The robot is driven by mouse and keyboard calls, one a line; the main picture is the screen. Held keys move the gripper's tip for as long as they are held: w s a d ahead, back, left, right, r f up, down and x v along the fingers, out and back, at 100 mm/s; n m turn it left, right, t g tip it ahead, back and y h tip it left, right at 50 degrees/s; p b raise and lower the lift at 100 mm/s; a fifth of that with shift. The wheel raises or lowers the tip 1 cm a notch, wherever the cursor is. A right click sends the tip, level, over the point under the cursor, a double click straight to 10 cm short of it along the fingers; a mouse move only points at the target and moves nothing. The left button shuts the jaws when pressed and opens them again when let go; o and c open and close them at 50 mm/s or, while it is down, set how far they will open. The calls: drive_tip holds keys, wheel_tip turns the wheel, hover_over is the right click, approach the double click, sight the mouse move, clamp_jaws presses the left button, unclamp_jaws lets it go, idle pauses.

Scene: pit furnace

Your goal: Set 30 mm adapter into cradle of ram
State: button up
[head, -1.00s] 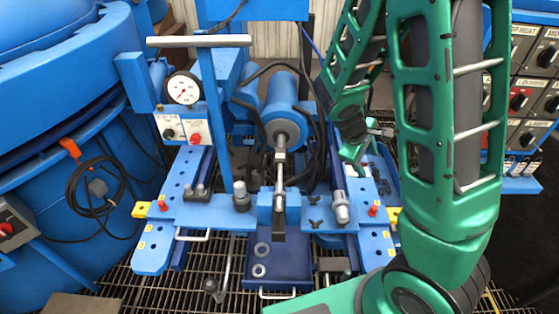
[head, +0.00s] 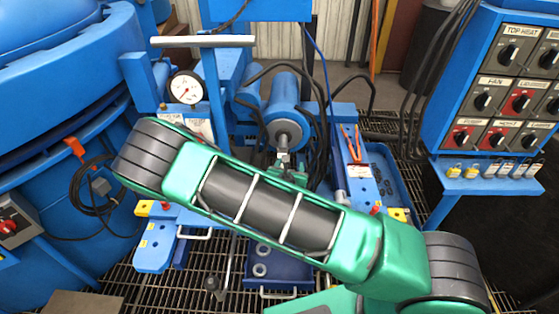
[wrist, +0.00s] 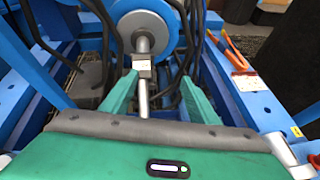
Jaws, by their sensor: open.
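The blue ram cylinder (head: 283,118) stands at the middle of the rig and also shows at the top of the wrist view (wrist: 142,18). A silver rod (wrist: 143,44) comes out of its face to a small squarish metal block (wrist: 142,65). A thinner silver bar (wrist: 143,98) runs on from the block toward me. I cannot tell which of these parts is the 30 mm adapter and which is the cradle. My gripper (wrist: 157,82) is open, its green fingers either side of the bar near the block. In the head view my arm hides the bar and front crosspiece.
A dial gauge (head: 186,89) stands left of the ram. Orange-handled pliers (head: 352,143) lie on the right rail. The control panel (head: 505,90) is at the right. Dark hoses surround the ram.

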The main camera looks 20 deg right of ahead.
drive_tip(key=shift+w+a+f+n+t+y, duration=0.15)
drive_tip(key=shift+a+f+n+y, duration=0.15)
drive_tip(key=shift+a+n, duration=0.3)
drive_tip(key=shift+a+f+n+t+y, duration=0.2)
drive_tip(key=shift+a+f+n, duration=0.1)
drive_tip(key=shift+a+n, duration=0.3)
drive_tip(key=x, duration=0.5)
drive_tip(key=shift+w+a+f, duration=0.1)
drive_tip(key=shift+w+a, duration=0.1)
drive_tip(key=shift+r+x, duration=0.1)
drive_tip(key=shift+x, duration=1.3)
drive_tip(key=shift+r+x, duration=0.15)
drive_tip(key=shift+x, duration=1.2)
drive_tip(key=shift+w+a, duration=0.15)
drive_tip(key=shift+a, duration=0.05)
clamp_jaws()
drive_tip(key=shift+r, duration=0.1)
